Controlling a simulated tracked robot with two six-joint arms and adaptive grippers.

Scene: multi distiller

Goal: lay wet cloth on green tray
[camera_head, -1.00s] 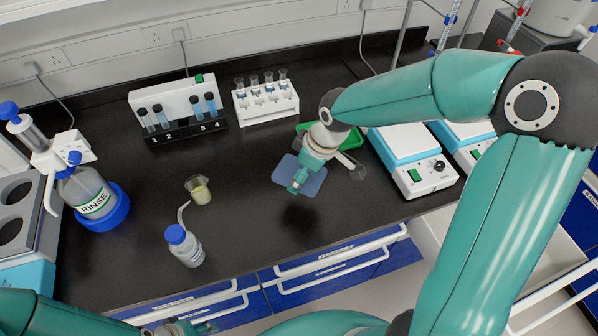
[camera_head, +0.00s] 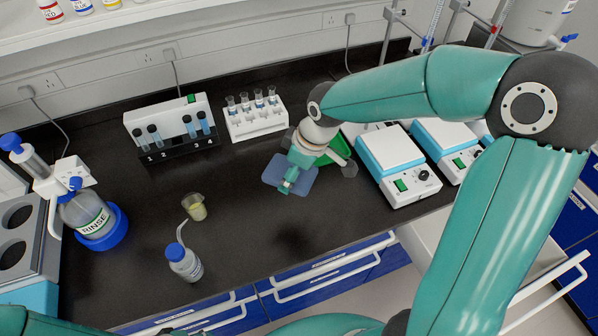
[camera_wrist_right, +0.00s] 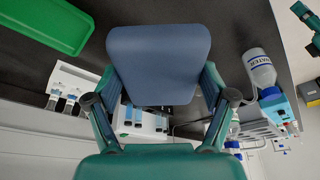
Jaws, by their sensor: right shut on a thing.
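The blue cloth (camera_head: 291,176) is flat and square, held out in my right gripper (camera_head: 288,184) above the black bench. In the right wrist view the cloth (camera_wrist_right: 158,65) spans between the two fingers, and the gripper is shut on it. The green tray (camera_head: 338,150) lies on the bench just behind and to the right of the gripper, partly hidden by it. In the right wrist view the tray (camera_wrist_right: 50,22) is at the upper left, apart from the cloth. My left gripper is out of view.
A white tube rack (camera_head: 256,121) and a black-based holder (camera_head: 176,141) stand at the back. Hotplates (camera_head: 398,168) stand to the right. A beaker (camera_head: 194,207), a wash bottle (camera_head: 183,262) and a RINSE bottle (camera_head: 88,218) are to the left. The front middle bench is clear.

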